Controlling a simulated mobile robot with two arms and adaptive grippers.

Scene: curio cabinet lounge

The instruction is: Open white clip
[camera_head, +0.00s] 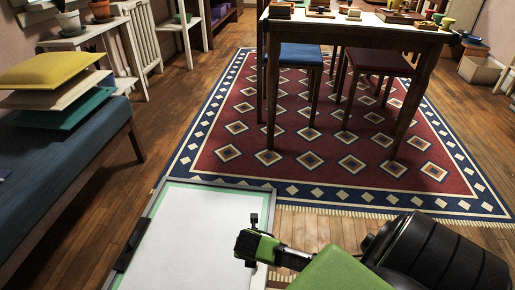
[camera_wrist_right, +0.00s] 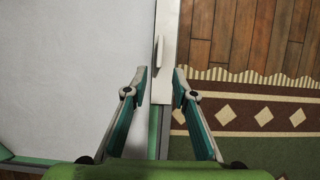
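A framed board (camera_head: 215,185) with a large white sheet (camera_head: 200,235) and a green border lies in front of me. In the right wrist view, a white clip (camera_wrist_right: 167,25) runs along the board's right edge, with a small raised white tab (camera_wrist_right: 160,55). My right gripper (camera_head: 252,242) is over that edge. In the wrist view its fingers (camera_wrist_right: 160,75) are apart, one each side of the clip's near end, with nothing gripped. Contact with the clip cannot be told. A dark clip (camera_head: 132,245) sits on the board's left edge. My left gripper is out of view.
A wooden table (camera_head: 350,27) with small items and stools stands on a patterned rug (camera_head: 300,150) ahead. A blue bench (camera_head: 60,150) with stacked cushions (camera_head: 55,72) is at left. Bare wood floor (camera_head: 325,225) lies right of the board.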

